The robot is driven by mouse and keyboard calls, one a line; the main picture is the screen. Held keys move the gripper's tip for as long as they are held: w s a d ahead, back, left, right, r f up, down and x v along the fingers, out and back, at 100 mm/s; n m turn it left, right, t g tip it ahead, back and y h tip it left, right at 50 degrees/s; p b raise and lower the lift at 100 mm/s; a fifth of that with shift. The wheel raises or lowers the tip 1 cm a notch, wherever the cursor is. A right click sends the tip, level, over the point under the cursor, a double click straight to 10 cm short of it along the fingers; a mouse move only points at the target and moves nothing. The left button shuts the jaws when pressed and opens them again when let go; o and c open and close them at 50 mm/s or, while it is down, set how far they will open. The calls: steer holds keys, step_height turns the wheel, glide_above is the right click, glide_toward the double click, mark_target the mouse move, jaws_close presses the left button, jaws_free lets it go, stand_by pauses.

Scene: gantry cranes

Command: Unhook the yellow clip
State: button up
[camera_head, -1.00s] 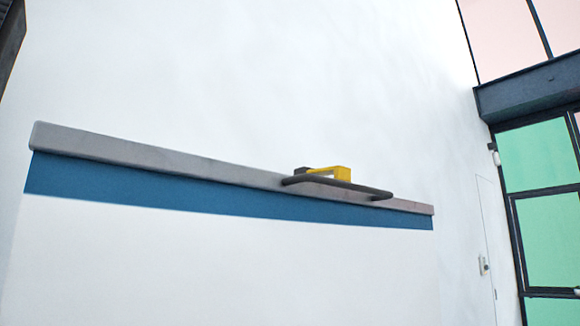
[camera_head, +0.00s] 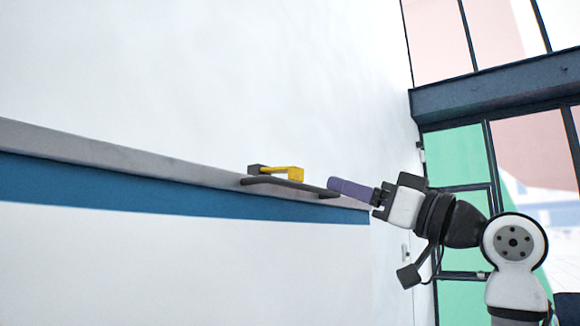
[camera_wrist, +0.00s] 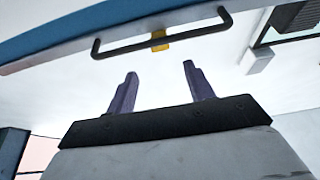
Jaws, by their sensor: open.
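The yellow clip (camera_head: 290,172) sits at the grey rail on the wall, with a dark block (camera_head: 257,170) at its left end. A dark bar handle (camera_head: 290,186) runs just in front of and below it. In the wrist view the clip (camera_wrist: 160,41) shows as a small yellow piece behind the dark bar (camera_wrist: 130,49), and most of it is hidden. My gripper (camera_head: 335,187) comes in from the right, close to the bar's right end in the head view. Its two purple fingers (camera_wrist: 156,85) are apart and empty, below the bar in the wrist view.
The grey rail (camera_head: 120,155) runs above a blue band (camera_head: 110,187) along the white wall. Windows with dark frames (camera_head: 470,95) stand at the right. A pale box (camera_wrist: 257,60) shows at the right of the wrist view. The space between the fingers is clear.

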mark_target(300, 172)
steer(key=p+x, duration=0.4)
steer(key=x, duration=0.8)
steer(key=shift+w+a+p, duration=0.1)
steer(key=shift+p, duration=0.2)
jaws_close()
